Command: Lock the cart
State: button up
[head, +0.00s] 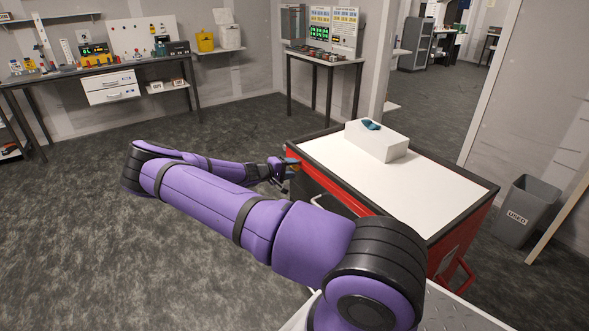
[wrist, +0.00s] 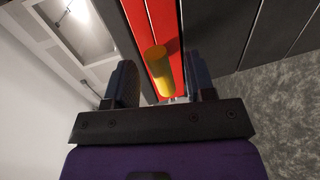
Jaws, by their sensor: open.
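The cart is red with a dark-edged white top (head: 437,185) and stands right of centre in the head view. My gripper (head: 284,170) is at the cart's far left corner, just below the top edge. In the wrist view my gripper (wrist: 161,78) is open, with one finger on each side of a yellow cylinder (wrist: 158,70). The cylinder sticks out from a red strip (wrist: 164,20) of the cart towards my gripper. I cannot tell whether either finger touches it. The cylinder is too small to make out in the head view.
A grey bin (head: 526,212) marked "USED" is right of the cart. Benches line the back walls. The floor (head: 90,230) at left is clear.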

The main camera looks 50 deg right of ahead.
jog(key=v, duration=0.8)
jog(key=shift+a, duration=0.3)
jog(key=shift+r, duration=0.15)
jog(key=s+a+r+t+y, duration=0.1)
jog(key=s+a+r+y, duration=0.4)
jog(key=r, duration=0.4)
jog(key=s+a+r+m+t+y, duration=0.1)
jog(key=s+a+r+y, duration=0.35)
jog(key=a+r, duration=0.45)
jog(key=s+a+r+t+y, duration=0.2)
jog(key=s+a+r+y, duration=0.25)
jog(key=r, duration=0.55)
jog(key=s+a+r+n+t, duration=0.1)
jog(key=s+a+r, duration=0.2)
jog(key=s, duration=0.4)
jog(key=s+a+r+n+t+y, duration=0.1)
jog(key=s+a+r+t, duration=0.1)
jog(key=s+a+r, duration=0.2)
jog(key=s+a+r+n+t, duration=0.1)
jog(key=s+a+r, duration=0.3)
jog(key=s, duration=0.6)
jog(key=shift+a+r+n+t, duration=0.25)
jog(key=shift+r+n+t, duration=0.15)
jog(key=shift+r, duration=0.05)
